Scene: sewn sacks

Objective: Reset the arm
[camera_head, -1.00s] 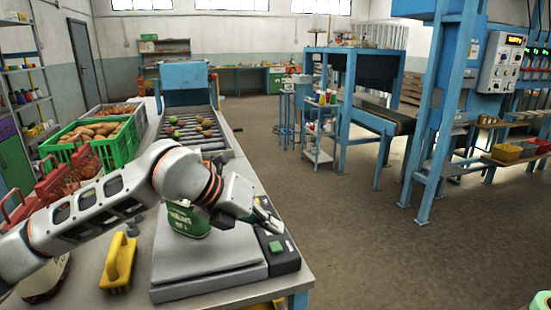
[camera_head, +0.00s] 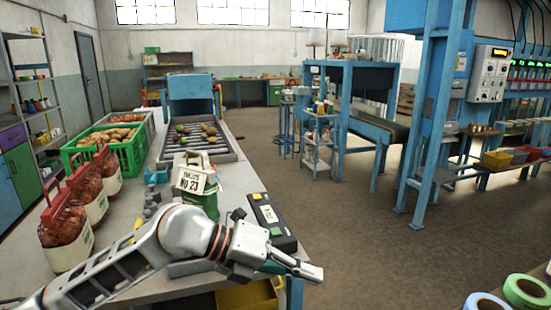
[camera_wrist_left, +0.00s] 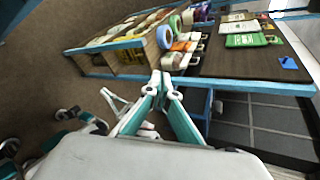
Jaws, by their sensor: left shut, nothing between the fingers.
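My left arm comes in from the lower left in the head view. Its gripper (camera_head: 308,271) is shut and empty, beyond the bench's right front edge, over the floor. The fingertips also meet in the left wrist view (camera_wrist_left: 161,84). A green sack (camera_head: 204,201) with a white "No 23" tag stands on the bench behind the arm, apart from the gripper. It stands at a scale whose dark panel (camera_head: 270,222) with a green button shows; my arm hides much of the scale. My right gripper is in neither view.
Several filled sacks with red tops (camera_head: 65,221) stand at the bench's left. A green crate (camera_head: 128,150) of potatoes and a roller conveyor (camera_head: 215,150) lie behind. A yellow bin (camera_head: 247,296) is below the bench edge. Tape rolls (camera_head: 525,291) show lower right.

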